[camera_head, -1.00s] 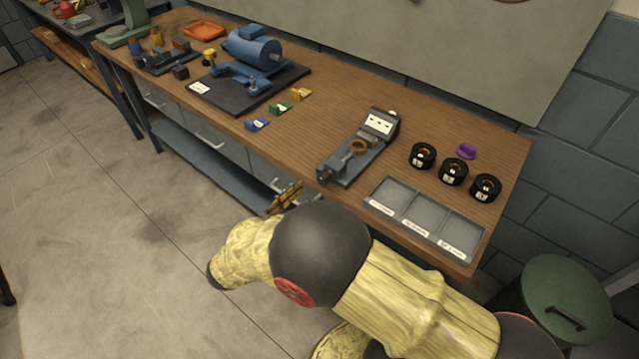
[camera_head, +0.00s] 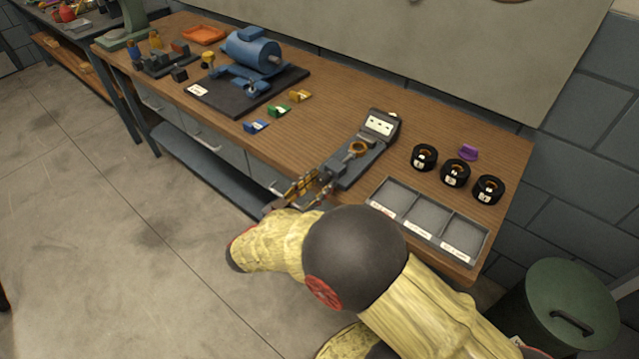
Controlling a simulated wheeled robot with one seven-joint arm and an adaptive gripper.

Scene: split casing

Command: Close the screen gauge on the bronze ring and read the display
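The screen gauge (camera_head: 368,160) lies on the bench, a grey device with a long bed and a lit white display (camera_head: 379,125) at its far end. The marks on the display are too small to read. The bronze ring (camera_head: 358,149) sits on the gauge's bed, below the display; whether the jaws touch it I cannot tell. My gripper (camera_head: 322,182) is at the near end of the gauge, by the bench's front edge, beside or around the end knob. Its fingers overlap the gauge end, so contact and opening are unclear.
A grey tray (camera_head: 398,219) with three labelled compartments lies at the front right. Several black round holders (camera_head: 455,173) and a purple piece (camera_head: 468,152) stand behind it. A blue motor (camera_head: 253,55) on a dark plate and coloured blocks (camera_head: 278,110) are left. Bench between is clear.

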